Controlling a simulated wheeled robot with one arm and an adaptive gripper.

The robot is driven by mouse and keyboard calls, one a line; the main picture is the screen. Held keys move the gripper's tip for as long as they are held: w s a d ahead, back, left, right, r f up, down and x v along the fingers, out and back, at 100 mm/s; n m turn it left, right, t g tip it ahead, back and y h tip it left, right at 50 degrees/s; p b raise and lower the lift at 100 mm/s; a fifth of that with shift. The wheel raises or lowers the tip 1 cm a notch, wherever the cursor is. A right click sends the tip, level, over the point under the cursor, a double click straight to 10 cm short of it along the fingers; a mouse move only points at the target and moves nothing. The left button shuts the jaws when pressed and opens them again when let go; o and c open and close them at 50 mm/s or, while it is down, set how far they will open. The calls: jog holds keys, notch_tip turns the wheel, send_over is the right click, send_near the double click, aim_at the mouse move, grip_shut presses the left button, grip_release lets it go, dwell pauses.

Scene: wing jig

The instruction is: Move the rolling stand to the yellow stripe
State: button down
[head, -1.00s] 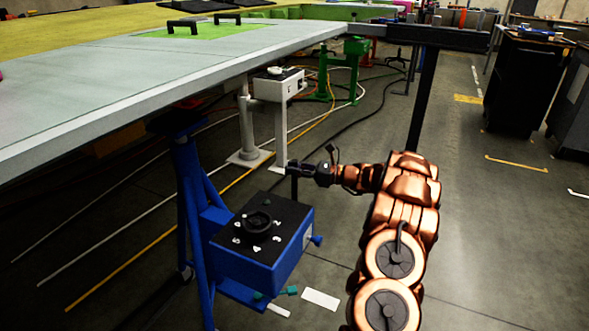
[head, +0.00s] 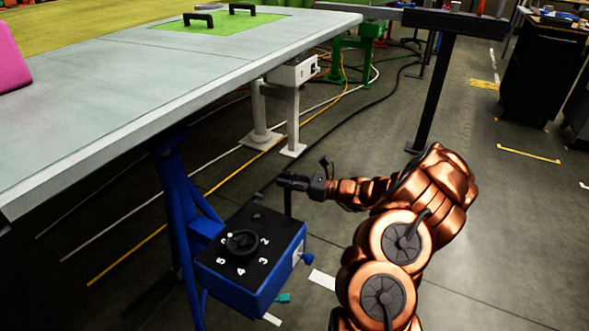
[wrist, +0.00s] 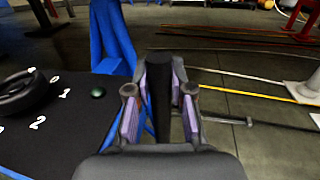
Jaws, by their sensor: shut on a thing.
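The rolling stand is blue, with a black top bearing a round knob and white numbers (head: 265,262). It stands upright at the table's near side, and the wrist view shows its black top at left (wrist: 55,125). My gripper (head: 287,183) is at the stand's far edge, shut on a black upright post (head: 288,204). In the wrist view the post (wrist: 160,95) lies between the purple finger pads. Shorter yellow stripes lie at right (head: 528,154) and farther back (head: 482,84). The stand's wheels are not clearly visible.
A large grey table (head: 130,105) overhangs the left, with a blue leg (head: 180,215) close beside the stand. A white pedestal (head: 292,115) and a green stand (head: 360,55) are behind. Cables cross the floor. Open floor lies right, before dark cabinets (head: 540,70).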

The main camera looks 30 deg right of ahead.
send_over(275, 214)
jog(key=shift+w+f+p, duration=0.1)
jog(key=shift+w+p, duration=0.05)
jog(key=shift+p, duration=0.25)
jog(key=c, duration=1)
grip_release()
jog(key=v, duration=1.2)
